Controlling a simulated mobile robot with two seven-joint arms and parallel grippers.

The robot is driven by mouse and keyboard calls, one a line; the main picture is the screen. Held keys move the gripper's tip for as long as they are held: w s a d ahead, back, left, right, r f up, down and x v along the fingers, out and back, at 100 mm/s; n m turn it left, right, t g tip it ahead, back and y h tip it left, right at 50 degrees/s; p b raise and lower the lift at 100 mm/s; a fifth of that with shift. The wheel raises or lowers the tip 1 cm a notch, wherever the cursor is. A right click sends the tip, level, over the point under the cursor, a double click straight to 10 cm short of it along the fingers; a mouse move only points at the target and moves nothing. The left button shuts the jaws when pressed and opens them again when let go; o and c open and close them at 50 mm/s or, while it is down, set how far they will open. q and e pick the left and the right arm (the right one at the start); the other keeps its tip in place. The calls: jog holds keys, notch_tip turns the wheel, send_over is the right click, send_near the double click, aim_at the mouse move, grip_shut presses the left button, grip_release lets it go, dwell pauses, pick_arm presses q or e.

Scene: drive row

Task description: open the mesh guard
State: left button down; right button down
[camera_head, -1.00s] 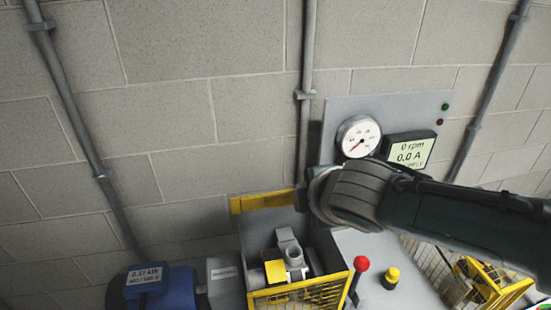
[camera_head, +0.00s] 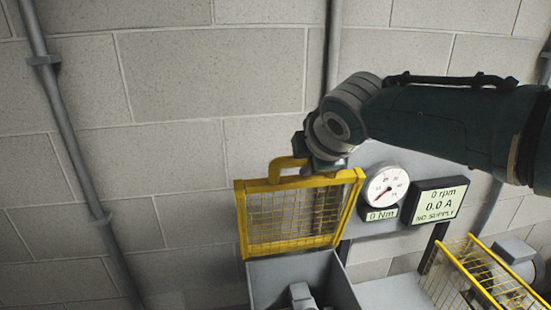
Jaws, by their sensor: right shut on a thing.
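The mesh guard (camera_head: 295,217) is a yellow frame with wire mesh, raised and standing nearly upright at the back edge of a grey open-topped box (camera_head: 285,270). A yellow bent handle (camera_head: 281,168) is on its top edge. My right gripper (camera_head: 316,166) is at this handle, shut on it; the dark wrist partly hides the fingers and the handle's right end. The grey box is open below the guard, with a grey part (camera_head: 303,296) visible inside. My left gripper is not in view.
A panel behind the right arm carries a round gauge (camera_head: 385,187) and a display (camera_head: 440,204) reading 0 rpm, 0.0 A, NO SUPPLY. Another yellow mesh cage (camera_head: 487,275) stands at the lower right. Grey conduits run up the block wall; the area left of the guard is clear.

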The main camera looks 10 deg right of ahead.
dwell(0.3)
jog(key=c, duration=0.7)
grip_release()
jog(key=shift+p+v, duration=1.1)
jog(key=shift+v, duration=3.85)
